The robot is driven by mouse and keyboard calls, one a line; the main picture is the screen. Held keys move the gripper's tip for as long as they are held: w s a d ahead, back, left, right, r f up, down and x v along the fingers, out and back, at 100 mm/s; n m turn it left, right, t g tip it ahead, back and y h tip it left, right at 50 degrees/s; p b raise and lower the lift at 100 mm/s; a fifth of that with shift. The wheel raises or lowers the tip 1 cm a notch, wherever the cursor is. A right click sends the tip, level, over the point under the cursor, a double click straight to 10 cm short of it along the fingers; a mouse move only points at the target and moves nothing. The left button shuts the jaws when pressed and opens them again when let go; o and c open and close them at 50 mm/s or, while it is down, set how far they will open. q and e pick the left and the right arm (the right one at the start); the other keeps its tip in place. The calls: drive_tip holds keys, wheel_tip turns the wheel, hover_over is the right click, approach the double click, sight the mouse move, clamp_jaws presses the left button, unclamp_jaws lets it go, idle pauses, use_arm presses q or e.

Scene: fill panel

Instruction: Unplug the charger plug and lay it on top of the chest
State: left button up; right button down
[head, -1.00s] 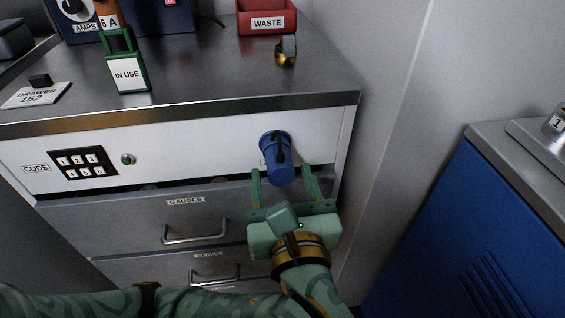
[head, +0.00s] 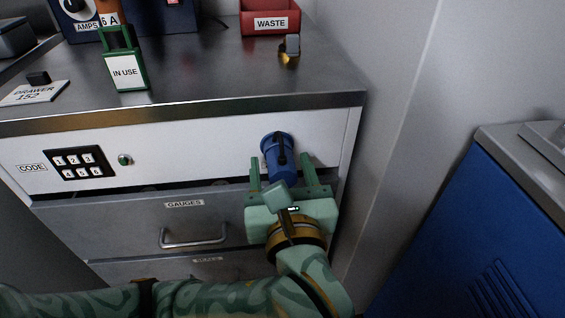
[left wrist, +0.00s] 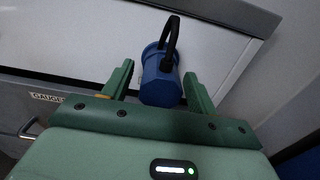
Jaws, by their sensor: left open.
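The blue charger plug (head: 278,158) sits in the white front panel (head: 215,146) of the chest, at its right part, with a black loop on it. My left gripper (head: 281,170) is open, with one finger on each side of the plug's lower end. In the left wrist view the plug (left wrist: 161,82) stands between the two open fingers (left wrist: 160,85), with a gap on either side. The chest's dark top (head: 200,75) lies above the panel. My right gripper is not in view.
On the chest top stand a green IN USE tag (head: 124,70), a red WASTE bin (head: 270,17), a small brass and grey item (head: 289,48) and a DRAWER 152 card (head: 34,93). The top's front right is clear. A wall (head: 420,90) rises close at the right.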

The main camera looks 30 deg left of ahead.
use_arm(q)
drive_tip(key=shift+c, duration=0.4)
clamp_jaws()
drive_tip(key=p+v, duration=0.2)
drive_tip(key=v, duration=0.4)
idle(1.1)
